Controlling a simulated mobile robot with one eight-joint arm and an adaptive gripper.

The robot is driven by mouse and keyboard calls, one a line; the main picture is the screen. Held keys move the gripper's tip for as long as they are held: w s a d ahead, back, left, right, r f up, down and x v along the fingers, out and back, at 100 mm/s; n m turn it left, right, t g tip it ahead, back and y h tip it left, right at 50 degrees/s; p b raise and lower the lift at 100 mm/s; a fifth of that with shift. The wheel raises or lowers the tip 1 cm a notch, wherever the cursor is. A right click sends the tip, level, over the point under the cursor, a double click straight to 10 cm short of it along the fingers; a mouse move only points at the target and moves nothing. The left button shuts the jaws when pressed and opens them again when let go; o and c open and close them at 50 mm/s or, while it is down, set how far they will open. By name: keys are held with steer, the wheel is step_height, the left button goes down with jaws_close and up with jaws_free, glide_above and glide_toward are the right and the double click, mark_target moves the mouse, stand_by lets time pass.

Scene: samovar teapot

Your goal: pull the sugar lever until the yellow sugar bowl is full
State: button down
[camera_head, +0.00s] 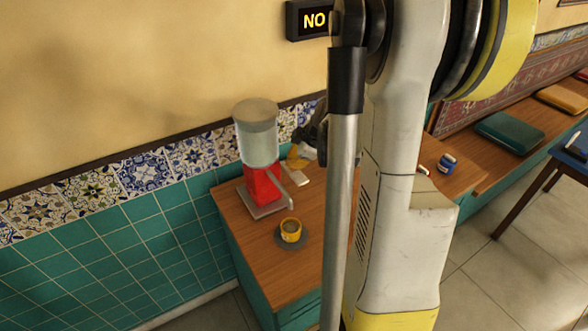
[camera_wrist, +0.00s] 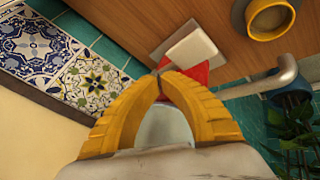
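The sugar dispenser has a clear hopper with a grey lid (camera_head: 257,140) and a red body (camera_head: 262,187), and stands on the counter. The red also shows in the wrist view (camera_wrist: 188,80). A pale flat piece (camera_wrist: 190,48), perhaps the lever, lies just beyond my fingertips. My gripper (camera_wrist: 161,80) has its yellow tips together at the dispenser; whether anything thin is between them is hidden. The yellow sugar bowl (camera_head: 291,230) stands upright on a dark saucer (camera_head: 281,240). It also shows in the wrist view (camera_wrist: 270,17); its fill level is unclear.
The wooden counter (camera_head: 258,256) is clear in front of the bowl. A tiled wall (camera_head: 140,240) stands close behind the dispenser. My arm hides much of the counter's right side. A blue-and-white cup (camera_head: 447,163) stands farther right. A dark plant (camera_wrist: 295,140) shows in the wrist view.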

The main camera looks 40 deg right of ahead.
steer(key=shift+r, duration=0.1)
steer(key=r+p, duration=0.3)
steer(key=r, duration=0.1)
steer(key=shift+w+r+p, duration=0.2)
steer(key=shift+r+p, duration=0.15)
steer(key=shift+r, duration=0.05)
stand_by(0.8)
